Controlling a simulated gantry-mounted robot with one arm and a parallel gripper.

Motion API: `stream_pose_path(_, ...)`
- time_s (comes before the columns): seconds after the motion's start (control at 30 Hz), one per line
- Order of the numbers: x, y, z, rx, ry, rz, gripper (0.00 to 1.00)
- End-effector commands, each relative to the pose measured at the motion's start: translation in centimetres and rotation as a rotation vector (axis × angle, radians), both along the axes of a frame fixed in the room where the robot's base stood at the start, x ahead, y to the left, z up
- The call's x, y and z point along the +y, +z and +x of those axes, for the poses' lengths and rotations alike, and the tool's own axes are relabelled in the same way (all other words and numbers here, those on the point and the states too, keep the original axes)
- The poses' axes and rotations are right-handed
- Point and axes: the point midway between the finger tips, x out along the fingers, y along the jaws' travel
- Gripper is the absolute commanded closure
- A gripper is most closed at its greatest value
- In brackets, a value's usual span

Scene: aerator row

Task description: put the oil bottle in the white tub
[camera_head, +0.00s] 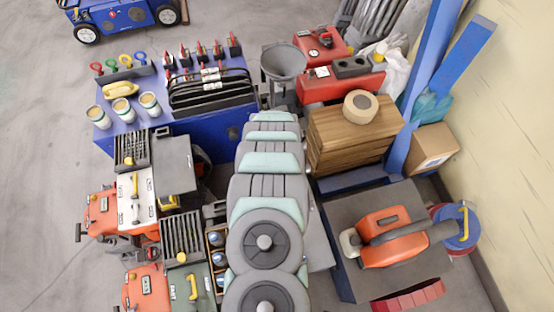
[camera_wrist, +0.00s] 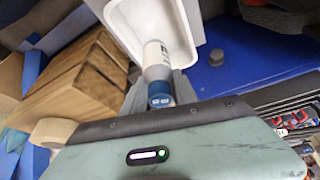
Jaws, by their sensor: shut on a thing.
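The oil bottle (camera_wrist: 157,62) shows in the wrist view as a pale bottle with a dark-printed label and a blue cap. Its cap end is towards my gripper (camera_wrist: 160,101), which is shut on it; the fingers are mostly hidden behind the gripper's pale green housing. The white tub (camera_wrist: 186,55) is at the top of the wrist view, and the far end of the bottle overlaps its inside. I cannot tell whether the bottle touches the tub. In the head view my arm hides the gripper and bottle, and I cannot make out the tub.
In the head view a stack of brown wood (camera_head: 349,137) stands right of my arm, with a roll of tape (camera_head: 360,106) on top. A grey funnel (camera_head: 284,62) stands beyond the arm. A blue workbench (camera_head: 178,123) with tools and cans is to the left.

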Motion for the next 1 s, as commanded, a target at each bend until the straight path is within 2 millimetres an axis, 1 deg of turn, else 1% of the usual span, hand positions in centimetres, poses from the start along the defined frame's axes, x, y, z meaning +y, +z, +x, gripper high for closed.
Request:
stream_pose_path(0.03, 0.0, -1.7, -0.1, 0.000, 0.001, 0.000, 1.00)
stream_pose_path(0.2, 0.0, -5.2, -0.1, -0.001, 0.001, -0.002, 1.00)
stream_pose_path(0.27, 0.0, -6.1, 0.0, -0.002, 0.002, -0.001, 1.00)
stream_pose_path(0.33, 0.0, -7.6, -0.2, 0.002, 0.002, -0.001, 1.00)
stream_pose_path(0.4, 0.0, -8.5, 0.1, -0.004, 0.001, -0.001, 1.00)
stream_pose_path(0.5, 0.0, -9.8, -0.1, 0.000, 0.001, 0.000, 1.00)
stream_pose_path(0.53, 0.0, -10.6, -0.1, 0.000, 0.001, 0.000, 1.00)
stream_pose_path(0.6, 0.0, -11.2, 0.0, -0.001, 0.001, 0.000, 1.00)
stream_pose_path(0.77, 0.0, -11.7, 0.0, -0.001, 0.001, 0.000, 1.00)
stream_pose_path(0.87, 0.0, -12.7, 0.1, -0.002, 0.001, 0.000, 1.00)
stream_pose_path(1.0, 0.0, -14.6, 0.1, -0.003, 0.001, 0.000, 1.00)
